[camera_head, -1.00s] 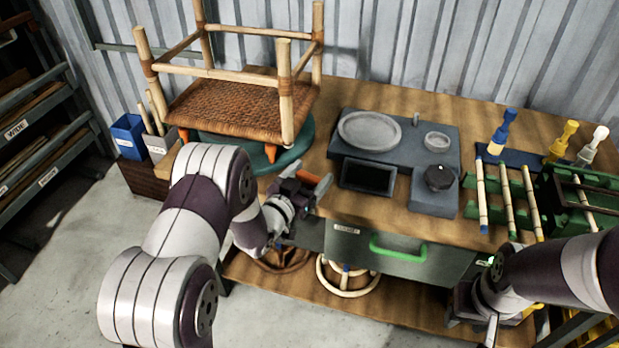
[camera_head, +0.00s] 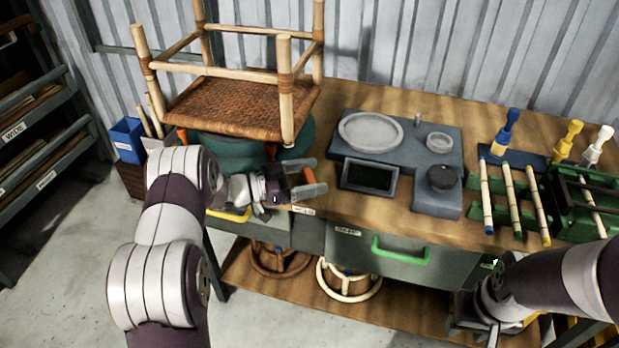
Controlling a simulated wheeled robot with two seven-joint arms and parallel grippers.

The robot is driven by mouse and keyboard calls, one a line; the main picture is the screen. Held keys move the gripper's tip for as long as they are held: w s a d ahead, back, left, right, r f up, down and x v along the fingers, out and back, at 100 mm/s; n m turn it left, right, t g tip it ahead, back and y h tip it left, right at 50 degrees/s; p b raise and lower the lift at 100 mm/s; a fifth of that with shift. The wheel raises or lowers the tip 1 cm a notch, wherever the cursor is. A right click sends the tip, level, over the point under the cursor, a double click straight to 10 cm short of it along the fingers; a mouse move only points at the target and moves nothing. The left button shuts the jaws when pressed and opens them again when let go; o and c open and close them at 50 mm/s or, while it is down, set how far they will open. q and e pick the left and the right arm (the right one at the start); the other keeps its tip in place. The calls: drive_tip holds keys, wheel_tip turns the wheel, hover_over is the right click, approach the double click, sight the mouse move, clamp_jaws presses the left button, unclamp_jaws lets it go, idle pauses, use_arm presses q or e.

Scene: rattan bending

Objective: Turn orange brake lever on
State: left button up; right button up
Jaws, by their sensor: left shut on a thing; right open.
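The orange brake lever (camera_head: 310,176) shows as a short orange piece at the front of the round teal turntable (camera_head: 222,150) that carries the upturned rattan chair frame. My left gripper (camera_head: 313,177) reaches in from the left, low in front of the turntable. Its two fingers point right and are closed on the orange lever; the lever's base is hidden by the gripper. Another orange piece (camera_head: 183,135) shows at the turntable's left side. My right gripper (camera_head: 487,330) is low at the right, open and empty, in front of the bench; its fingers are only partly visible.
The upturned chair with woven seat (camera_head: 232,108) stands over the turntable. A grey station with a dark screen (camera_head: 369,178) is right of my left gripper. A drawer with a green handle (camera_head: 401,250) is below. Rattan poles (camera_head: 512,200) lie on green racks at the right.

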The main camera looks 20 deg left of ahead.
use_arm(q)
drive_tip(key=shift+m+g, duration=0.3)
drive_tip(key=shift+g, duration=0.1)
drive_tip(key=o, duration=1)
drive_tip(key=shift+c, duration=0.2)
